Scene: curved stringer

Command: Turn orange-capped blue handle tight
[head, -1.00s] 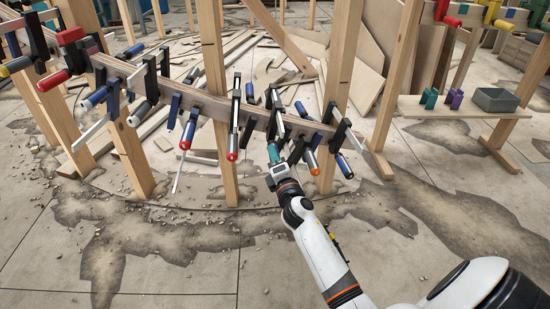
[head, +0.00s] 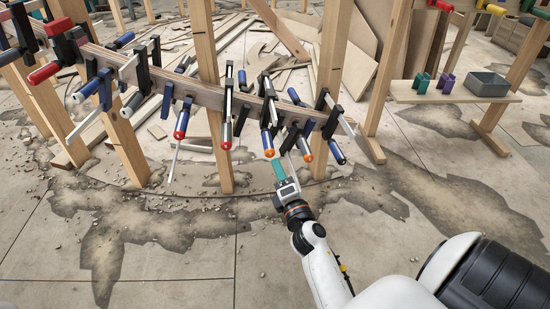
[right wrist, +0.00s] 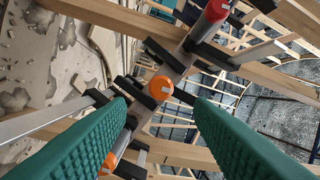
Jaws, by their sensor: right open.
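A blue handle with an orange cap (head: 268,143) hangs from a clamp on the curved wooden stringer (head: 205,97). Its orange end (right wrist: 160,88) faces the right wrist camera, between the fingers but beyond them. A second orange-capped handle (head: 305,148) hangs just to its right; its cap (right wrist: 108,162) shows low in the right wrist view, partly behind the left finger. My right gripper (head: 279,169), with teal ridged fingers, is open and empty, just below the first handle and pointing up at it. My left gripper is not in view.
Red-capped handles (head: 181,125) and several other clamps crowd the stringer to the left. A blue handle (head: 337,151) is close on the right. Wooden posts (head: 223,150) stand around. A shelf (head: 455,97) with a grey bin (head: 487,83) stands at right.

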